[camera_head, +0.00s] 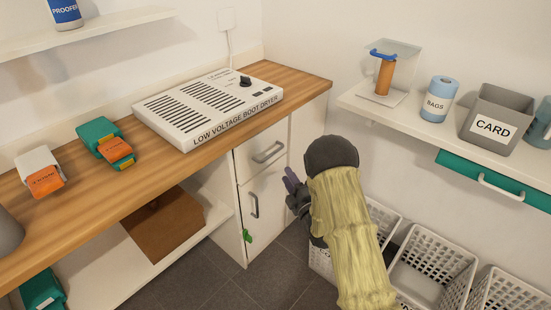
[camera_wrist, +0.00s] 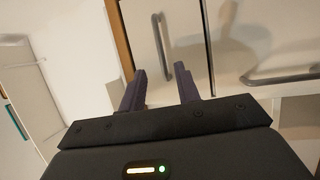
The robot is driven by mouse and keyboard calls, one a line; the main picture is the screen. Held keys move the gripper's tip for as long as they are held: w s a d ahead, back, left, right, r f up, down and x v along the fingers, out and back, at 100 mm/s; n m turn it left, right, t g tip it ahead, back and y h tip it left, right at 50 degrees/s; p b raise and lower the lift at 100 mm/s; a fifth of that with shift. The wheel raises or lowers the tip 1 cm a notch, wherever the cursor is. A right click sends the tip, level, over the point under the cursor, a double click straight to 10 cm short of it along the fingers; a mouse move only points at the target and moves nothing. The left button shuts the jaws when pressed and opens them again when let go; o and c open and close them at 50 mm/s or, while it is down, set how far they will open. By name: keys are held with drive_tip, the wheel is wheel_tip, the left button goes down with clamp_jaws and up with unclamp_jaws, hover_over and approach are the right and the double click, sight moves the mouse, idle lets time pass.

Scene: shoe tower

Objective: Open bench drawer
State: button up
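The bench drawer (camera_head: 250,166) is the upper white front under the wooden top, with a horizontal metal bar handle (camera_head: 268,152). It looks shut in the head view. My gripper (camera_head: 291,182) is in front of the cabinet, to the right of and below the handle in that picture. In the wrist view the gripper (camera_wrist: 160,72) is open, with nothing between its dark fingers. The drawer handle (camera_wrist: 160,48) shows beyond the fingertips, roughly in line with the gap and apart from them.
Below the drawer is a cabinet door (camera_head: 262,225) with a vertical handle (camera_head: 254,205) and a green tag (camera_head: 248,236). A boot dryer (camera_head: 210,106) sits on the bench (camera_head: 140,195). White baskets (camera_head: 430,275) stand on the floor to the right, below a shelf with a teal drawer (camera_head: 515,188).

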drive_tip(key=b+x, duration=0.1)
drive_tip(key=x, duration=0.9)
drive_tip(key=shift+w, duration=0.1)
clamp_jaws()
